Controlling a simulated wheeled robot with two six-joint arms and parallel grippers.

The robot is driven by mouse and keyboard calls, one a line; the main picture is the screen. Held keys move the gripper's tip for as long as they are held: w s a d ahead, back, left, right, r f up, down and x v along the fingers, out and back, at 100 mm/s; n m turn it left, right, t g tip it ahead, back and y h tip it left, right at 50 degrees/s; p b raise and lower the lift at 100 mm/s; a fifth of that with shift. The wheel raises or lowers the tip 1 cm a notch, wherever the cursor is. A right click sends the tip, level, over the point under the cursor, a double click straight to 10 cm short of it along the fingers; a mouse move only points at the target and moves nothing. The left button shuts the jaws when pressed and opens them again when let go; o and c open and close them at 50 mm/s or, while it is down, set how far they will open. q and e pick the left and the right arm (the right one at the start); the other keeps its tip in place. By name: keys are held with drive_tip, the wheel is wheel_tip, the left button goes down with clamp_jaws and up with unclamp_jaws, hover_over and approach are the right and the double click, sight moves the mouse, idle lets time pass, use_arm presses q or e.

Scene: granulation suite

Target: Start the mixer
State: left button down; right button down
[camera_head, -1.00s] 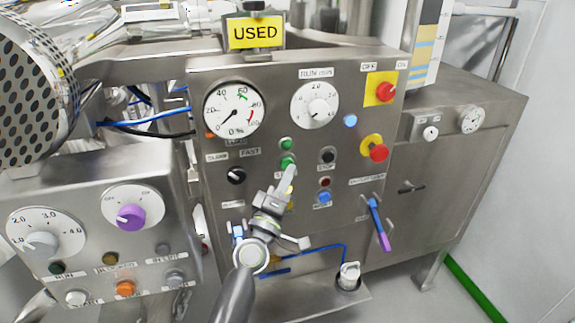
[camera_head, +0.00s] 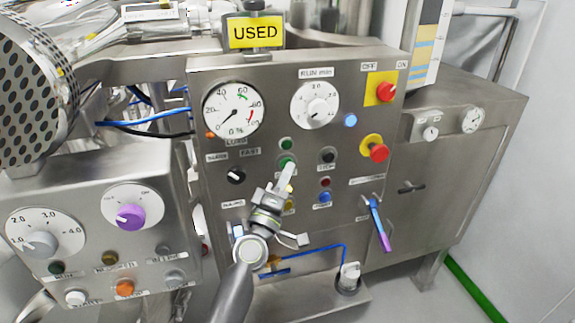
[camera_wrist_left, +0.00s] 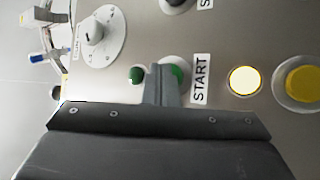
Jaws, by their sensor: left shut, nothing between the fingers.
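The mixer's control panel (camera_head: 270,100) is an upright steel plate with a yellow "USED" sign (camera_head: 255,32) above it. The green START button (camera_head: 287,160) sits mid-panel, with a smaller green lamp (camera_head: 286,144) above it. My left gripper (camera_head: 287,172) is shut and empty, its tips over the lower part of this button. In the left wrist view, the shut fingers (camera_wrist_left: 166,72) overlap the green START button (camera_wrist_left: 178,74), beside the START label (camera_wrist_left: 200,78). I cannot tell whether they touch it. My right gripper is not in view.
A black STOP button (camera_head: 328,156), a red emergency stop (camera_head: 378,152) and a red switch on yellow (camera_head: 386,92) are to the right. A blue-purple lever (camera_head: 379,225) hangs lower right. A second panel with a purple knob (camera_head: 130,216) stands left.

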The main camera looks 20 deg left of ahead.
use_arm(q)
drive_tip(key=shift+w+a, duration=0.1)
idle(0.5)
drive_tip(key=shift+s+d, duration=0.5)
drive_tip(key=shift+s, duration=0.2)
drive_tip(key=s+d, duration=0.1)
drive_tip(key=s, duration=0.1)
drive_tip(key=s+d, duration=0.1)
drive_tip(key=s, duration=0.1)
drive_tip(key=shift+d, duration=0.4)
idle(0.5)
